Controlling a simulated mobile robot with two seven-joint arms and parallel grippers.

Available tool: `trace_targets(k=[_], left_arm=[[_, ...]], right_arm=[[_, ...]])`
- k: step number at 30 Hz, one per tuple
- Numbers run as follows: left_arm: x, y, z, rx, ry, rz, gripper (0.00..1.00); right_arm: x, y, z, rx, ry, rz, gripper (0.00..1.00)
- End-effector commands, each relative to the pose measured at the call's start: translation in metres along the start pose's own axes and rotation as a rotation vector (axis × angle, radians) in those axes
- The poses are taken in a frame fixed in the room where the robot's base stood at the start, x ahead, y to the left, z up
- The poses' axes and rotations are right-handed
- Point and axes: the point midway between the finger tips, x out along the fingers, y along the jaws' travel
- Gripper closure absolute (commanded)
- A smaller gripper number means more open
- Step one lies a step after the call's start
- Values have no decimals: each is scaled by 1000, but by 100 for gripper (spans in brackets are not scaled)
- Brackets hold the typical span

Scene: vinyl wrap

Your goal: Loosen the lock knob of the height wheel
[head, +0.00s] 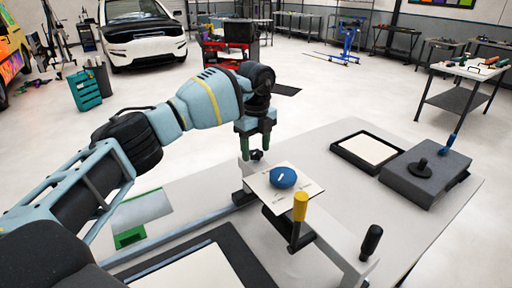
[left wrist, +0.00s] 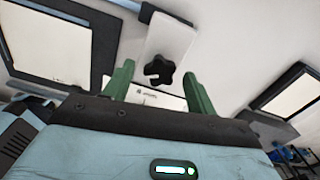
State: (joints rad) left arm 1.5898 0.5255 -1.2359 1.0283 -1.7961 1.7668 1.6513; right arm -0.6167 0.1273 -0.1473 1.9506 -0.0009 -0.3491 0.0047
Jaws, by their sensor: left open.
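A black star-shaped knob (head: 257,155) sits at the back end of a light bracket, behind the blue round wheel (head: 283,177) on its white plate. In the left wrist view the star knob (left wrist: 159,68) lies ahead of the gap between my green fingertips. My left gripper (head: 256,147) is open and points down right over this knob, one finger on each side. I cannot tell whether the fingers touch it. The gripper also shows in the left wrist view (left wrist: 160,78). My right gripper is not in view.
A yellow-topped lever (head: 300,207) and a black handle (head: 371,241) stand in front of the wheel. A grey block with a black knob (head: 423,164) and a black-framed tray (head: 345,146) are on the table's right. A green-edged sheet (head: 131,237) lies at left.

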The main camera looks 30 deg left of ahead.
Motion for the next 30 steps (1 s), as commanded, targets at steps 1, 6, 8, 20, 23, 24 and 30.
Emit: trace_targets(k=[1,6,8,20,23,24,30], left_arm=[[-5,0,0,0,0,-2,43],[-30,-1,0,0,0,-4,43],[-40,-1,0,-1,0,-3,43],[-75,0,0,-1,0,-1,43],[-76,0,0,-1,0,-1,43],[-76,0,0,0,0,-1,43],[-76,0,0,0,0,-1,43]], right_arm=[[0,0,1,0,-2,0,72],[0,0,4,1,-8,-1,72],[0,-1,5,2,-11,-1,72],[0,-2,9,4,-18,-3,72],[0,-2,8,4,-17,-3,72],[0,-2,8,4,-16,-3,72],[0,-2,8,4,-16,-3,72]])
